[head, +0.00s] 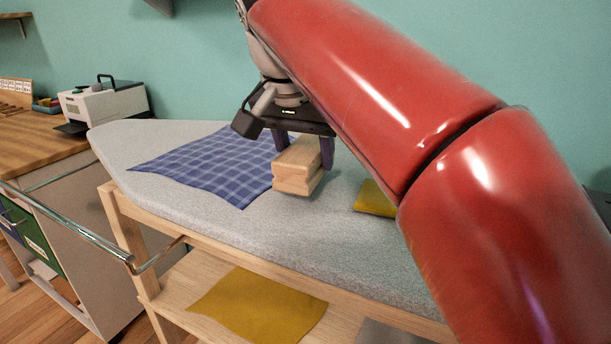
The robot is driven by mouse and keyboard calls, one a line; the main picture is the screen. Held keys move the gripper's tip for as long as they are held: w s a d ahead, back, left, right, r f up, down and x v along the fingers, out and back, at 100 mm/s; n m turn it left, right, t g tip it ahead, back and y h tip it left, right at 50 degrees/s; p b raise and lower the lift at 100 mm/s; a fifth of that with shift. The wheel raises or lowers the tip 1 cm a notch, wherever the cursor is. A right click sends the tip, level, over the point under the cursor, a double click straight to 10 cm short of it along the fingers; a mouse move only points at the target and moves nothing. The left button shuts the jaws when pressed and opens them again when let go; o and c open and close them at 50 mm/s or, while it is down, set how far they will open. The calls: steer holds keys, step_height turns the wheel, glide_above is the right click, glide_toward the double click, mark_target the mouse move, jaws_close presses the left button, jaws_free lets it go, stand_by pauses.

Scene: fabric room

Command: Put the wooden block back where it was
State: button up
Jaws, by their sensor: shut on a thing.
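The wooden block (293,178) is pale wood with a groove along its side, in the middle of the head view. My gripper (304,150) is shut on it, with one dark finger on each side. The block is over the grey ironing board (215,216), at the right edge of a blue checked cloth (215,165). I cannot tell whether the block touches the board or hangs just above it. My red arm hides the right part of the board.
A mustard cloth (375,199) lies on the board, partly behind my arm. Another mustard cloth (258,304) and a grey one (390,333) lie on the wooden shelf below. A metal rail (70,222) and a wooden counter (45,146) with a white machine (103,104) stand at left.

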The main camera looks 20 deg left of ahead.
mark_target(302, 152)
steer(key=shift+f, duration=1.35)
steer(key=shift+f, duration=0.15)
steer(key=o, duration=1.2)
steer(key=shift+f+b, duration=0.2)
steer(key=shift+b, duration=0.35)
steer(key=p+v, duration=0.2)
steer(key=v, duration=0.5)
steer(key=shift+s+d+r+p, duration=0.1)
steer(key=shift+s+d+p, duration=0.1)
steer(key=shift+p, duration=0.1)
steer(key=shift+s+r, duration=0.2)
steer(key=shift+r, duration=0.15)
